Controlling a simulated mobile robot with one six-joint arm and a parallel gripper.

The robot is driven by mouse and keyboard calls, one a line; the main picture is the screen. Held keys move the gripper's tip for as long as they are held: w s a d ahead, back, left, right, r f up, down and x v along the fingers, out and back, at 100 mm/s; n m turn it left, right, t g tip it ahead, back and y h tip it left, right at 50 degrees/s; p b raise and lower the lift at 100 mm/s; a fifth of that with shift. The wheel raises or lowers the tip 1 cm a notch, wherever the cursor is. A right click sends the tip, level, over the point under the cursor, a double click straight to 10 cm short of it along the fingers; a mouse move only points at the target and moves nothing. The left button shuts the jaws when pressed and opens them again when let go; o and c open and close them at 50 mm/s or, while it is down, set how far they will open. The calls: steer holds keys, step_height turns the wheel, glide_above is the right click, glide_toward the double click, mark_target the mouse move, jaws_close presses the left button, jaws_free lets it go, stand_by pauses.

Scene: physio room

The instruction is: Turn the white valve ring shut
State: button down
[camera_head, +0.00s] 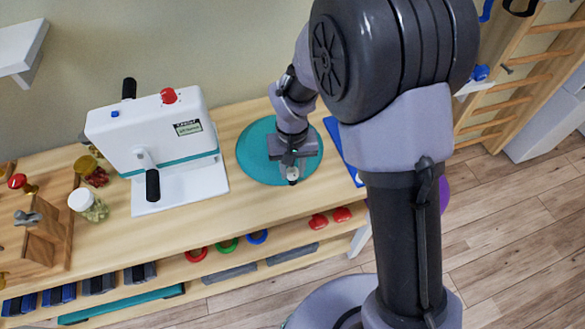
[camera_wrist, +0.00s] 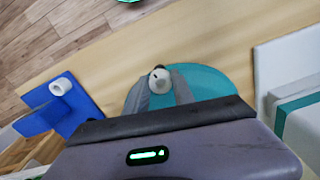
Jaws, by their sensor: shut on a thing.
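My gripper (camera_head: 291,165) points down over the round teal pad on the bench. In the wrist view, its two grey fingers (camera_wrist: 160,94) are shut on a small pale round piece (camera_wrist: 159,77) with a dark spot on top. The piece also shows as a whitish bit below the fingers in the head view (camera_head: 292,174). I cannot tell whether it is the white valve ring. A short white cylinder (camera_wrist: 60,86) sits on a blue stand (camera_wrist: 73,108) to the left in the wrist view; it may be the valve ring. My arm hides most of that stand in the head view.
The teal pad (camera_head: 252,152) lies on the wooden bench (camera_head: 190,222). A white machine with black handles (camera_head: 155,134) stands left of it. A white-lidded jar (camera_head: 88,205) and a wooden stand (camera_head: 45,235) are farther left. Wall bars (camera_head: 508,78) rise at the right.

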steer(key=shift+m, duration=0.6)
steer(key=c, duration=1.1)
jaws_free()
steer(key=shift+o, duration=0.2)
step_height(320, 180, up, 18)
steer(key=p, duration=0.6)
steer(key=shift+f+p, duration=0.25)
steer(key=shift+p, duration=0.15)
